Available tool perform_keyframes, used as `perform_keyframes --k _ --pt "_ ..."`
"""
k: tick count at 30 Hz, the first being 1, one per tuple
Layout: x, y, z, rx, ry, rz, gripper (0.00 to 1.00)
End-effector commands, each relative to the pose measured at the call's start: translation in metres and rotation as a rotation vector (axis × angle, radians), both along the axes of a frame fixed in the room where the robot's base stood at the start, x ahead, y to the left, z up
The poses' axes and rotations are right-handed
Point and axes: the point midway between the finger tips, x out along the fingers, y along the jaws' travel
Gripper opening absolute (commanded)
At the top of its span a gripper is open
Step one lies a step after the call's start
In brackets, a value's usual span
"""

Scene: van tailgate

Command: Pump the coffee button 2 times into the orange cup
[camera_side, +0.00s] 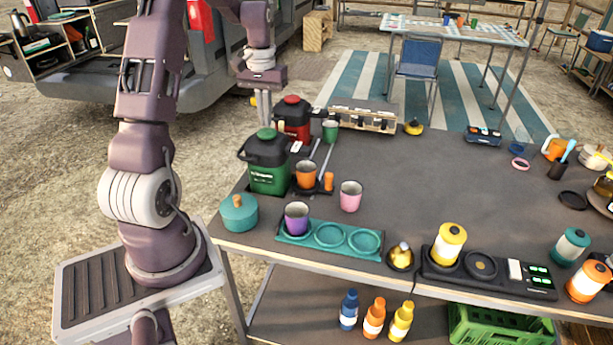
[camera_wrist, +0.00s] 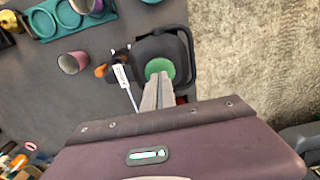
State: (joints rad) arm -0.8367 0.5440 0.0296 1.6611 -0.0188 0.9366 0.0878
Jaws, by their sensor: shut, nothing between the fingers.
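A green pump pot (camera_side: 268,178) with a dark lid and a round green button (camera_side: 266,133) stands at the table's left edge. The button also shows in the wrist view (camera_wrist: 159,68). A red pump pot (camera_side: 296,122) stands behind the green one. My gripper (camera_side: 264,124) is shut and empty, pointing down with its tips at the green button; I cannot tell whether they touch it.
A green cup (camera_side: 330,131) stands by the red pot. A pink cup (camera_side: 351,197) stands right of the orange cup. A teal tray (camera_side: 292,239) holds a purple cup (camera_side: 297,217). A teal lidded pot (camera_side: 239,213) is at the front left corner. The table's middle is clear.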

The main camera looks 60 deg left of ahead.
Motion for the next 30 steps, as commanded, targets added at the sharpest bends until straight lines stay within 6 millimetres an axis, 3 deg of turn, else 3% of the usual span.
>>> perform_keyframes --k 13,30 --pt "0.000 0.000 -0.001 0.000 0.000 0.000 0.00" --pt "0.000 0.000 -0.020 0.000 0.000 0.000 0.00"
